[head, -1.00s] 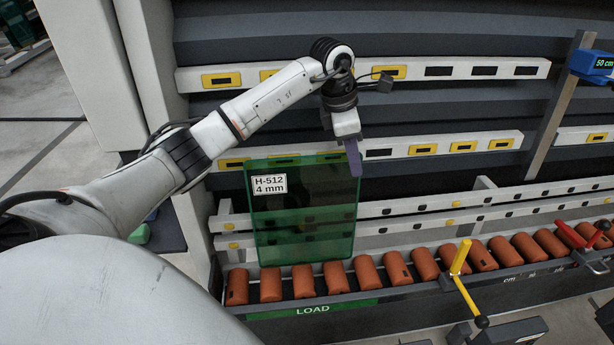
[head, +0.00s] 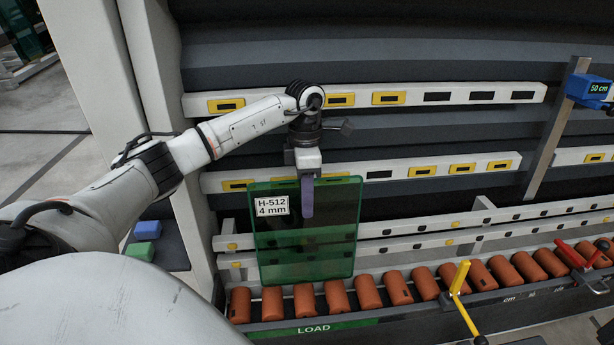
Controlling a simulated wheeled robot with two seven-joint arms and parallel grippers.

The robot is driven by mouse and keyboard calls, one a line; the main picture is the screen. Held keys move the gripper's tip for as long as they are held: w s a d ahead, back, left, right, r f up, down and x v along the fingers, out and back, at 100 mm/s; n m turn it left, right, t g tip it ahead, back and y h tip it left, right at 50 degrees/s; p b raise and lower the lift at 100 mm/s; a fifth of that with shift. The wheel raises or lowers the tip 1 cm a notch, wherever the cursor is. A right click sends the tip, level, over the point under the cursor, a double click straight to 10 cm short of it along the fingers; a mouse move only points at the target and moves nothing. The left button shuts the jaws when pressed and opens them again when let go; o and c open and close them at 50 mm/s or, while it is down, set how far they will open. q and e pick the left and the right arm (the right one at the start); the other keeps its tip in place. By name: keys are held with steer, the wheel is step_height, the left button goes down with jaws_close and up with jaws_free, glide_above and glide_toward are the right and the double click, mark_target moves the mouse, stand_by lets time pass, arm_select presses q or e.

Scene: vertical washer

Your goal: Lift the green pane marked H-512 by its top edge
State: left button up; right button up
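The green see-through pane (head: 330,240) stands near upright at the loading end, its bottom edge at the orange rollers. Its label (head: 271,206) reads H-512, 4 mm, at the upper left of the pane. My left gripper (head: 307,200) is over the middle of the pane's top edge, pointing down. One purple finger shows in front of the glass, its tip below the edge. The other finger is hidden, so I cannot tell whether the gripper is closed on the glass. My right gripper is not in view.
Orange rollers (head: 368,292) run along the bottom, above a strip marked LOAD (head: 313,329). White rails (head: 430,172) cross behind the pane. A yellow lever (head: 461,277) and a red-handled clamp (head: 571,254) stand to the right. A blue 50 cm gauge (head: 590,88) is at the upper right.

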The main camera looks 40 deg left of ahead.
arm_select(q)
steer(key=shift+f, duration=1.45)
jaws_close()
steer(key=shift+r, duration=0.15)
